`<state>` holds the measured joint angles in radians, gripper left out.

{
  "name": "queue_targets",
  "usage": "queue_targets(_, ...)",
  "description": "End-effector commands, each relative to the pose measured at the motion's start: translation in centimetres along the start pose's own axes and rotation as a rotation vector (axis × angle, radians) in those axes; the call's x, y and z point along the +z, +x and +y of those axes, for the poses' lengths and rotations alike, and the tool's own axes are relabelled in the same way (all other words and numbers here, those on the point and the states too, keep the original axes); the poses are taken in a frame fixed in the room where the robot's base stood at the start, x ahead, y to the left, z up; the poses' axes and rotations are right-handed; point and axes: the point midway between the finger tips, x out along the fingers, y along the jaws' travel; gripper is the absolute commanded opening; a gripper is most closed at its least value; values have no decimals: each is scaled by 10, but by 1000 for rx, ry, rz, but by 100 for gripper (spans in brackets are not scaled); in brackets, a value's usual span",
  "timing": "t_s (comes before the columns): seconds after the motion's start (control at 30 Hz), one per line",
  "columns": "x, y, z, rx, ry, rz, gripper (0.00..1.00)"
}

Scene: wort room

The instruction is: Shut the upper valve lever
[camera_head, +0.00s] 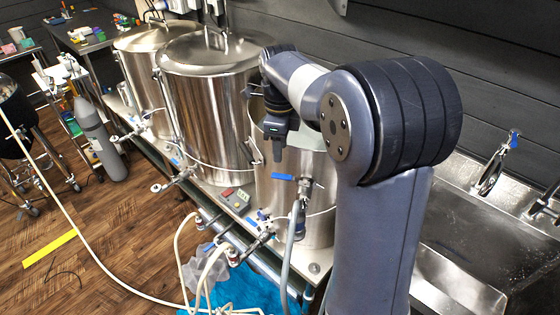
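The upper valve has a blue lever (283,177) on the front of the right steel kettle (270,205). The lever lies roughly level, pointing left from the valve body (310,186). My gripper (277,153) points down just above the lever, in front of the kettle. A gap shows between the gripper's tip and the lever in the picture, but the depth between them is hard to judge. The fingers are small and dark, and their opening cannot be made out. A lower valve with a blue handle (252,223) sits below and to the left.
Two larger lidded kettles (205,110) (145,65) stand to the left on the same stand. Pale hoses (180,250) loop in front over a blue cloth (225,300). A steel sink (480,220) is at the right. Open wood floor lies at left.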

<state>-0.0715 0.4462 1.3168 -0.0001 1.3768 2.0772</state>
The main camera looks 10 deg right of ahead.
Motion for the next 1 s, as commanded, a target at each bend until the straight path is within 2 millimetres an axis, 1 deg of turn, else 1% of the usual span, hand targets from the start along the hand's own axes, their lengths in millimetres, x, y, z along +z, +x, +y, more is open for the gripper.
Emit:
queue_targets(0.03, 0, -8, 0, -2, 0, -1, 38)
queue_targets(0.1, 0, -16, -1, -1, 0, -1, 38)
queue_targets(0.2, 0, -24, 0, -1, 1, -1, 38)
queue_targets(0.33, 0, -28, 0, 1, 1, 0, 38)
queue_targets(0.6, 0, -26, 0, 1, 0, 1, 38)
queue_targets(0.67, 0, -24, 0, 2, 0, 1, 38)
queue_targets(0.77, 0, -15, 0, 4, 0, 2, 38)
queue_targets(0.87, 0, 1, 1, 6, 0, 3, 38)
queue_targets(1.0, 0, 28, 1, 6, 0, 3, 38)
